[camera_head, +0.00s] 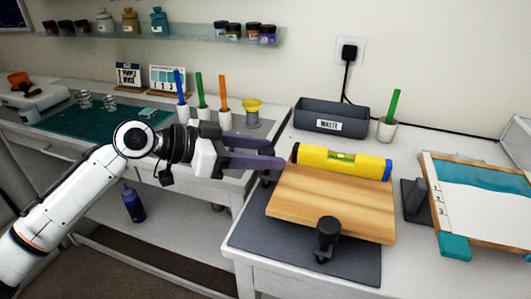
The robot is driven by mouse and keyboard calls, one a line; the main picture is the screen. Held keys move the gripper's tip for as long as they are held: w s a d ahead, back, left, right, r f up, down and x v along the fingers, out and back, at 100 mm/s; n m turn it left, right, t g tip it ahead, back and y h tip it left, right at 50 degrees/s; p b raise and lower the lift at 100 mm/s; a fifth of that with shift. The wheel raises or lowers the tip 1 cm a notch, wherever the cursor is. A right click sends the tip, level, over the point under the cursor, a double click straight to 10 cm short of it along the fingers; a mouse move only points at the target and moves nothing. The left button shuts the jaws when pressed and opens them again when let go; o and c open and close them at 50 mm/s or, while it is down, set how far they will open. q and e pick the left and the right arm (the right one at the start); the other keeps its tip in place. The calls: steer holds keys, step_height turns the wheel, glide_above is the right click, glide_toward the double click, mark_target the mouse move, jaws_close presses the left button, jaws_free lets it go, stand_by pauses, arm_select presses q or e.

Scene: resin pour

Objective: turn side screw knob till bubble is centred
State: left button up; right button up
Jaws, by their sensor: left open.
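The yellow spirit level (313,155) with blue ends lies along the back of a wooden board (335,200). Its green vial (341,157) faces up; the bubble is too small to place. The board sits above a dark grey base plate (262,240). A black screw knob (328,232) stands at the board's front edge, and another dark knob or support shows partly at the board's left back corner (268,178). My left gripper (284,154) is open, its two dark fingers reaching right, just left of the level's left end. It holds nothing. My right gripper is not in view.
A grey waste bin (330,119) stands behind the level. A white cup with a green stick (388,130) is to its right. A dark block (416,201) and a framed panel with teal paint (480,200) lie right of the board. Cups with coloured sticks stand behind my left arm.

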arm_select(q)
steer(key=b+v, duration=0.1)
steer(key=v, duration=0.8)
steer(key=shift+a, duration=0.25)
steer(key=shift+s, duration=0.1)
